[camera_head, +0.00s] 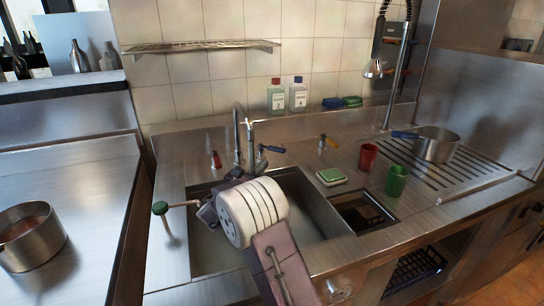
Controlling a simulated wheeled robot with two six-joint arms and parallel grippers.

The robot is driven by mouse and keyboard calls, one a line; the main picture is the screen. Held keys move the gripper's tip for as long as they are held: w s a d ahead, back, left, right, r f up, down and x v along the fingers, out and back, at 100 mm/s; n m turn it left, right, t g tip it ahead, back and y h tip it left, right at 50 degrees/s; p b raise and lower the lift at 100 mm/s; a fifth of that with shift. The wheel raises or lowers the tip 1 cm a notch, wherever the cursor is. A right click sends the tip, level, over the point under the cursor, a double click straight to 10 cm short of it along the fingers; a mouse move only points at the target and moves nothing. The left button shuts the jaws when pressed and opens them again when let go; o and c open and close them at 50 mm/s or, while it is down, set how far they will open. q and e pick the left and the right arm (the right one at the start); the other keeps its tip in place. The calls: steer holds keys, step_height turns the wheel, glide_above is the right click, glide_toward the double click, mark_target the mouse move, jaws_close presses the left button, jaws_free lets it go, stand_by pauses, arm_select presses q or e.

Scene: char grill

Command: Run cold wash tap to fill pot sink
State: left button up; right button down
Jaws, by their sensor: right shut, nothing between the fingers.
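The pot sink (312,214) is a steel basin set in the counter. Its curved tap spout (237,125) rises behind the back rim. The blue-handled cold tap (271,149) is right of the spout, and a red-handled tap (215,160) is left of it. My right gripper (230,184) is shut and empty over the back left of the sink, just in front of the taps. My wrist hides part of the gripper and much of the basin. I cannot tell whether it touches the blue handle. No running water shows. My left gripper is not in view.
A green-knobbed rod (161,209) stands at the sink's left. A sponge (331,177), red cup (368,157) and green cup (396,181) stand to the right. A blue-handled pot (435,146) is on the drainer. Another pot (32,240) is at far left. Bottles (277,96) stand behind.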

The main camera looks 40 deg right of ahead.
mark_target(277, 151)
steer(key=x, duration=0.8)
steer(key=shift+d, duration=0.15)
steer(key=shift+s+d+f+b, duration=0.1)
steer(key=shift+d+f+b, duration=0.05)
steer(key=shift+d+b, duration=0.6)
steer(key=shift+a+r, duration=0.1)
steer(key=shift+r, duration=0.1)
